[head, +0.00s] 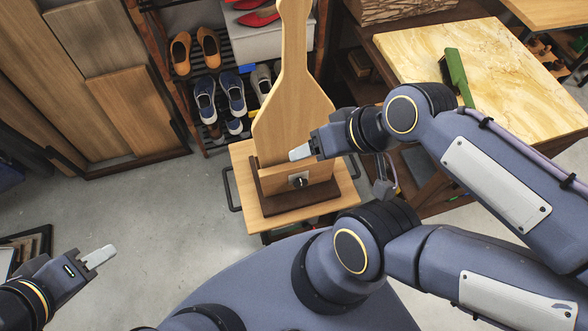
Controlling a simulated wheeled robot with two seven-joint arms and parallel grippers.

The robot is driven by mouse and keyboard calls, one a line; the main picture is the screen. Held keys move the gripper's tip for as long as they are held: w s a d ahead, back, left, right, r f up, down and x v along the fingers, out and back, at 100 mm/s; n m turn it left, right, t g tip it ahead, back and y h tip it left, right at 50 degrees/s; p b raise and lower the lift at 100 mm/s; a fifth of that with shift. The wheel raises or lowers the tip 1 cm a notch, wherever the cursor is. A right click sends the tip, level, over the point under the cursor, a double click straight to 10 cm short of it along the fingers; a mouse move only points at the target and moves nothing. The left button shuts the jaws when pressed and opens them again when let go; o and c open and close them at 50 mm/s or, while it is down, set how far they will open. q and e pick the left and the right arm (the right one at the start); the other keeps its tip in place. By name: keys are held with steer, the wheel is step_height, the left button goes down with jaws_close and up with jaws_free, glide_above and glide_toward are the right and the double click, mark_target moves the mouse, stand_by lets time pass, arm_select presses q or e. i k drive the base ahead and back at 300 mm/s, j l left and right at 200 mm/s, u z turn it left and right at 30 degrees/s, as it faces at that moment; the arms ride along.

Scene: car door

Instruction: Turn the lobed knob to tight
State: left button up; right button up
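The lobed knob (298,180) is small and dark, on a light plate on the front of a brown wooden holder (277,194). A tall, flat wooden board (281,105) stands upright in this holder. My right gripper (300,152) is just above the knob, in front of the board's lower part, and appears apart from the knob. Its fingers are seen edge-on, so I cannot tell whether they are open. My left gripper (99,257) is at the lower left over the floor, far from the knob. Its pale fingertips look closed together, with nothing in them.
The holder rests on a small wooden stand (243,192) with dark side handles. A shoe rack is behind it at the left. A marble-topped table (490,75) with a green-handled tool (457,76) is at the right. The floor (160,205) left of the stand is clear.

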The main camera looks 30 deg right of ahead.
mark_target(300, 183)
steer(key=z, duration=1.3)
steer(key=k+j+z, duration=0.35)
steer(key=j, duration=0.25)
